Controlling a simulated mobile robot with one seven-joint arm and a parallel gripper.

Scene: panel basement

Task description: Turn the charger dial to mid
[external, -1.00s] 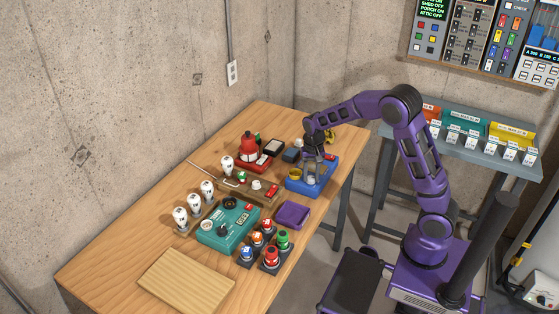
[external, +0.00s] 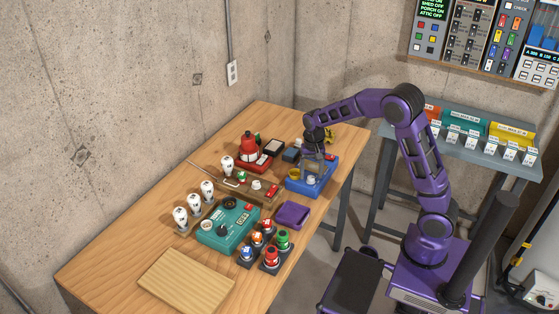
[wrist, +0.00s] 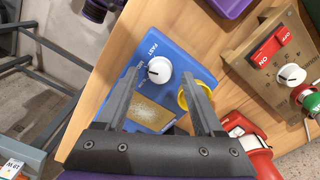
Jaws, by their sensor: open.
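The blue charger (external: 322,182) stands on the wooden table near its right edge. Its white dial (wrist: 159,70) has a dark pointer mark that seems to face left in the wrist view; the label FAST is readable beside it, the others are too small to be sure of. A yellow ring (wrist: 196,96) sits on the charger next to the dial. My gripper (wrist: 160,74) is open and empty, its fingers on either side of the dial in the picture. In the external view my gripper (external: 313,152) is over the charger's far part, apart from the dial.
A tan panel with a red switch (wrist: 270,48) and a red device (wrist: 245,135) lie close by. A purple tray (external: 293,215), a teal box (external: 225,232) and several coloured buttons stand nearer the front. A wooden board (external: 186,282) lies at the front.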

